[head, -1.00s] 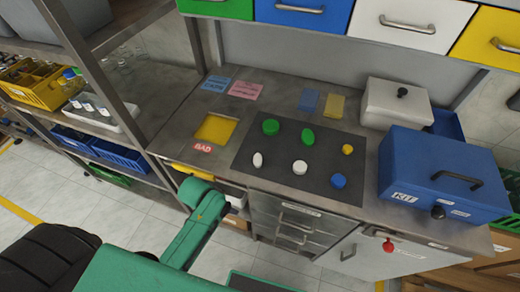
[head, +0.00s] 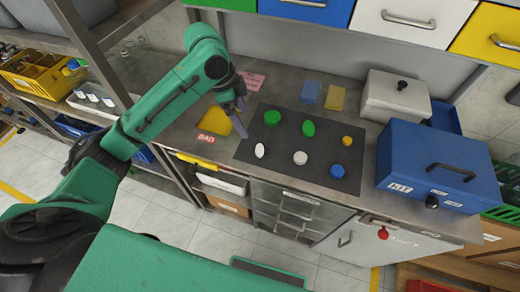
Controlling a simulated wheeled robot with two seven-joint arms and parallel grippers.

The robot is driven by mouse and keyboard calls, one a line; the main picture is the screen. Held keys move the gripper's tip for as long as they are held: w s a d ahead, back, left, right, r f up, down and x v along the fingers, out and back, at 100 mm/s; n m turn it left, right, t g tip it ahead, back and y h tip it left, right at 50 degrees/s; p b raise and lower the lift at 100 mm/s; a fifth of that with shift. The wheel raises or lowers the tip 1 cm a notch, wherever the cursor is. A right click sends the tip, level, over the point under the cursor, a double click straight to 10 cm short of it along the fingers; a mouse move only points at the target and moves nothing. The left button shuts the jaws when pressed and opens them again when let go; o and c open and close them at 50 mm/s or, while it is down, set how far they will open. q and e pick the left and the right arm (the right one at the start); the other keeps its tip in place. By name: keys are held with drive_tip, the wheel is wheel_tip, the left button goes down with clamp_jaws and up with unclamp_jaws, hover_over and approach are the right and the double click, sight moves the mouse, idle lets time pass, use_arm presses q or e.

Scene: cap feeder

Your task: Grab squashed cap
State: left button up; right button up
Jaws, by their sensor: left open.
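Several caps lie on a dark mat (head: 285,141) on the metal worktop. In the front row are a narrow oval white cap (head: 260,151), a rounder white cap (head: 300,158) and a blue cap (head: 337,171). My left gripper (head: 240,108) is open and points down, above the worktop at the mat's left edge, left of the round green cap. My right gripper is out of view.
A yellow opening (head: 215,122) with a red BAD label (head: 214,137) lies left of the mat, partly behind my gripper. A blue KIT box (head: 410,165) and a grey lidded box (head: 392,100) stand to the right. Drawers (head: 405,20) hang above the back.

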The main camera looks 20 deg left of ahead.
sight(259, 150)
use_arm(q)
drive_tip(key=p+x, duration=0.3)
drive_tip(key=x, duration=1)
drive_tip(key=shift+s+f, duration=0.1)
drive_tip(key=shift+f, duration=0.05)
drive_tip(key=shift+d+f, duration=0.1)
drive_tip(key=shift+f, duration=0.3)
drive_tip(key=c, duration=1.4)
